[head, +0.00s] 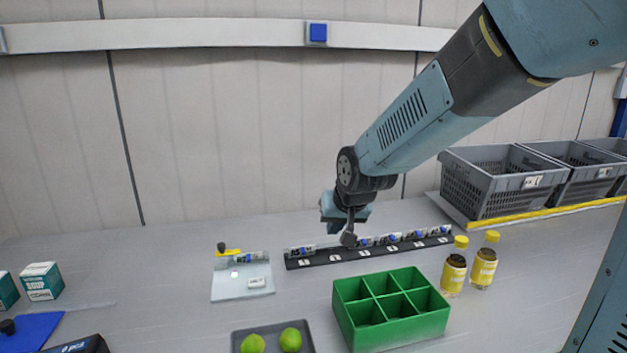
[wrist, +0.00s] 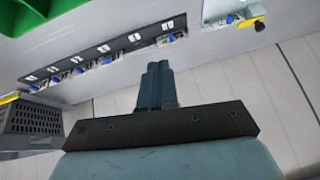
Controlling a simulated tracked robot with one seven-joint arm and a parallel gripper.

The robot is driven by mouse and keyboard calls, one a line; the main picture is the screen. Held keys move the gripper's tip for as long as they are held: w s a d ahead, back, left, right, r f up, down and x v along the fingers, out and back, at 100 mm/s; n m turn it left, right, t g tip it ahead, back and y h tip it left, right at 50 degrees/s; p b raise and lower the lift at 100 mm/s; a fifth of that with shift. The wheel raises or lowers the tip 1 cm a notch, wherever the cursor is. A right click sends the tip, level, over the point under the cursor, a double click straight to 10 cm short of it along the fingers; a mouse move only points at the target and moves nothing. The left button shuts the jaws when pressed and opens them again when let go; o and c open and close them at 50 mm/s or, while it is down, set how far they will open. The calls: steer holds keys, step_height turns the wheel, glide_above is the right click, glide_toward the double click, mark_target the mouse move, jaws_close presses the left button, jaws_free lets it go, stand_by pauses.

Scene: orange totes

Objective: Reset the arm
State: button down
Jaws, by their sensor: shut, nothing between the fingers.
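My arm reaches in from the upper right of the head view. The black strip also shows in the wrist view (wrist: 120,45), beyond the fingertips.
A green divided box (head: 400,335) stands at the front. Two yellow-capped bottles (head: 454,270) stand right of it. Grey crates (head: 490,200) line the back right. A white board (head: 225,288) lies left, and a dark tray (head: 240,335) holds two green fruits. Soup boxes (head: 42,281) stand far left.

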steer(key=s+d+r+h, duration=0.1)
steer(key=s+d+r, duration=0.2)
steer(key=s+d, duration=0.3)
steer(key=s+d+r+m, duration=0.1)
steer(key=s+d+r, duration=0.1)
steer(key=s+d, duration=0.4)
steer(key=s+d+r+g+h, duration=0.1)
steer(key=s+d+r, duration=0.2)
steer(key=s+d, duration=0.4)
steer(key=shift+s+r+m+h, duration=0.3)
steer(key=shift+s, duration=0.45)
